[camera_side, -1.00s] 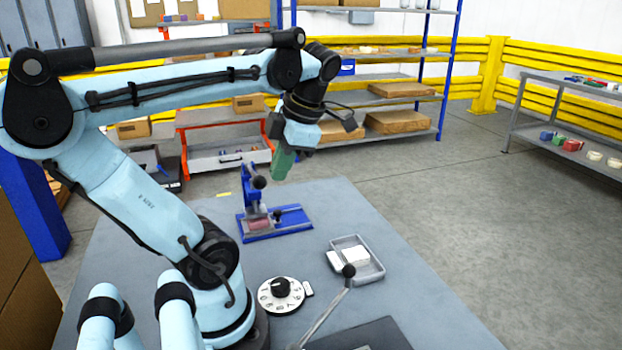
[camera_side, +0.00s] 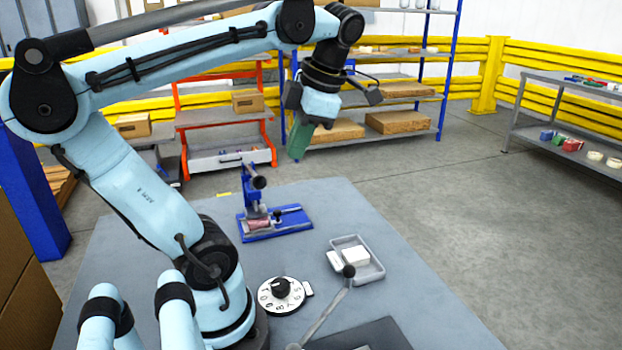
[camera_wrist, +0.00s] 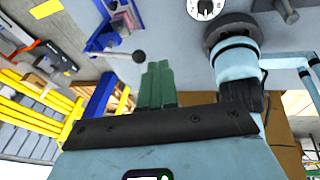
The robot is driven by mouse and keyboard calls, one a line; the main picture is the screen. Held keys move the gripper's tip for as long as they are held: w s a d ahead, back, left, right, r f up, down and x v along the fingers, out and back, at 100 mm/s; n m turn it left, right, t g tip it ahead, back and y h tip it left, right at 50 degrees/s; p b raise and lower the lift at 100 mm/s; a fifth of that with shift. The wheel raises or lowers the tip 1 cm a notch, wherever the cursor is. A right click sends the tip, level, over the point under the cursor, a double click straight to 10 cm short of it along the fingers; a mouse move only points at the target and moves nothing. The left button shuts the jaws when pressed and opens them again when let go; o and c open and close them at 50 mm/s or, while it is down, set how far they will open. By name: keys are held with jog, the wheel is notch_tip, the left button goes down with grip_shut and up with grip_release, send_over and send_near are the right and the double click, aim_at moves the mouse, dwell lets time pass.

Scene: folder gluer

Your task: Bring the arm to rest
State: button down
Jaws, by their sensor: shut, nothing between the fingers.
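My gripper (camera_side: 301,142) has green fingers and hangs in the air above the far part of the grey table (camera_side: 330,200), clear of everything. Its fingers are shut and empty; in the wrist view the two green fingers (camera_wrist: 157,84) lie side by side with nothing between them. The blue press (camera_side: 262,215) with a dark-knobbed lever stands on the table below and left of the gripper. It also shows at the top of the wrist view (camera_wrist: 112,32).
A white numbered dial (camera_side: 281,296), a grey tray (camera_side: 371,270) with white blocks, and a long black-knobbed lever (camera_side: 328,312) are on the near table. Shelves with boxes (camera_side: 400,122) and a yellow barrier (camera_side: 489,75) stand behind. The table's right side is clear.

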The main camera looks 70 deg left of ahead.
jog(key=w+d+f+m+t+h, duration=0.1)
jog(key=w+d+f+m+t, duration=0.4)
jog(key=m, duration=1.2)
jog(key=w+d+f+m+t+h, duration=0.2)
jog(key=w+d+f+m+t, duration=0.3)
jog(key=m, duration=1.3)
notch_tip(320, 180, down, 3)
jog(key=shift+w+d+r, duration=0.1)
jog(key=shift+w+d, duration=0.55)
jog(key=shift+d, duration=0.3)
